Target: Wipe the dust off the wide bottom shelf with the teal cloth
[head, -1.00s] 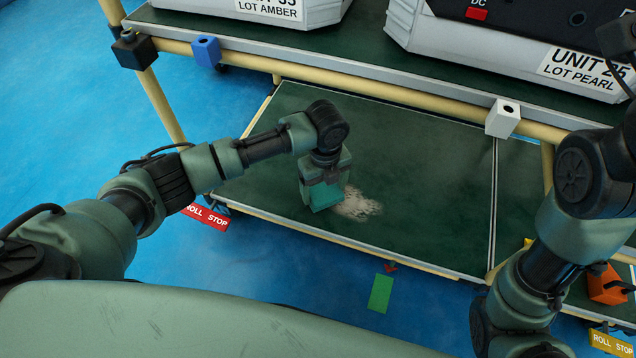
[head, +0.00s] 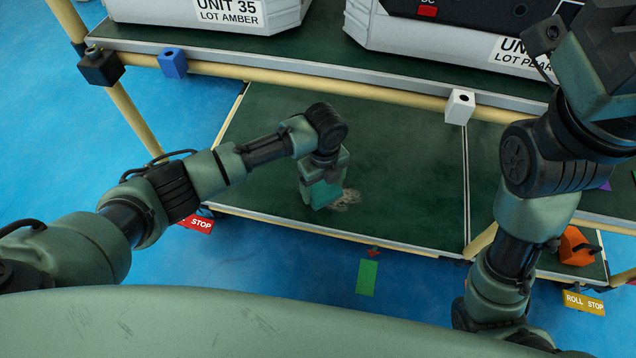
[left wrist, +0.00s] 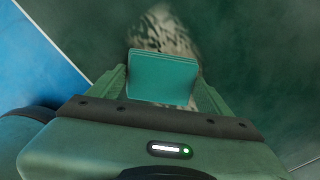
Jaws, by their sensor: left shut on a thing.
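My left gripper (head: 318,196) is shut on the teal cloth (head: 322,194) and holds it down at the wide bottom shelf (head: 400,170). The cloth also shows between the fingers in the left wrist view (left wrist: 162,78). A pale dust patch (head: 347,199) lies on the dark green shelf, just right of the cloth. In the left wrist view the dust (left wrist: 165,32) shows just beyond the cloth's edge; part is hidden behind the cloth. My right arm rises at the right of the head view, but its fingertips are not visible.
Above is an upper shelf with a front rail (head: 330,87) and heavy units, one labelled UNIT 35 (head: 215,12). Blue (head: 173,63) and white (head: 460,106) blocks sit on the rail. An orange block (head: 576,247) stands in the narrower bay at right. The wide shelf's right side is clear.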

